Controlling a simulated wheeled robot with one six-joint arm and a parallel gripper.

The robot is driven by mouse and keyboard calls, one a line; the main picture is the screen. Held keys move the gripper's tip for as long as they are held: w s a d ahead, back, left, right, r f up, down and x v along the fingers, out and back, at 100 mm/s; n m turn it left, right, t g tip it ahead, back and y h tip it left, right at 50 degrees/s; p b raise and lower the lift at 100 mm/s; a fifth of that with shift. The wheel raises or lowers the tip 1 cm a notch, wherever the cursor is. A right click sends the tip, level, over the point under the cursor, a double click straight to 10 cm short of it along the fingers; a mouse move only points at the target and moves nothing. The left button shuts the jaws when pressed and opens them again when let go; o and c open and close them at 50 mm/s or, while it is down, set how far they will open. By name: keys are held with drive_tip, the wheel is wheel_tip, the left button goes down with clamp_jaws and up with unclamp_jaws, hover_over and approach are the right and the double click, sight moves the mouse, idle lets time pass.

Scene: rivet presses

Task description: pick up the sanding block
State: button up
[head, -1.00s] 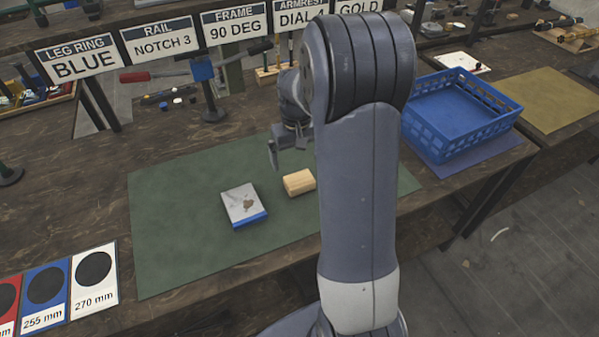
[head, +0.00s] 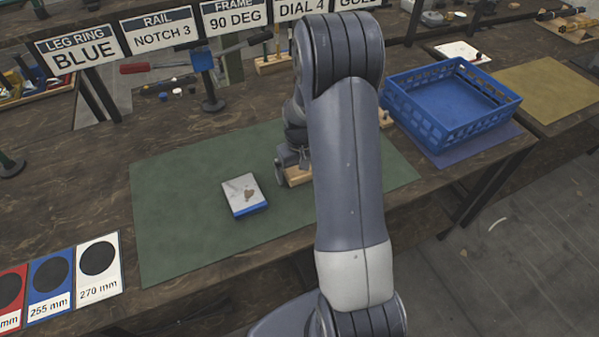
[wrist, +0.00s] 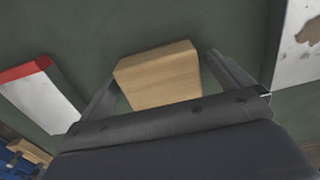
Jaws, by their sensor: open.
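A tan, wood-coloured block, which looks like the sanding block (head: 299,177), lies on the green mat (head: 180,240). In the head view my arm hides part of it. In the wrist view the block (wrist: 160,78) sits between the spread fingers of my gripper (wrist: 164,76), with green showing at both sides. My gripper (head: 288,168) is open, low over the block in the head view. I cannot tell whether the fingers touch it.
A white-topped, blue-sided block (head: 244,194) with a brown stain lies left of the tan block. In the wrist view a grey piece with a red edge (wrist: 45,92) lies at left. A blue crate (head: 450,105) stands at right. The mat's left side is clear.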

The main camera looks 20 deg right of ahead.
drive_tip(key=shift+c, duration=0.5)
drive_tip(key=c, duration=0.9)
drive_tip(key=shift+c, duration=0.2)
wheel_tip(320, 180, up, 10)
drive_tip(key=shift+r+b, duration=0.1)
drive_tip(key=shift+b, duration=0.25)
drive_tip(key=o, duration=0.5)
drive_tip(key=shift+c, duration=0.2)
drive_tip(key=c, duration=0.3)
drive_tip(key=shift+c, duration=0.2)
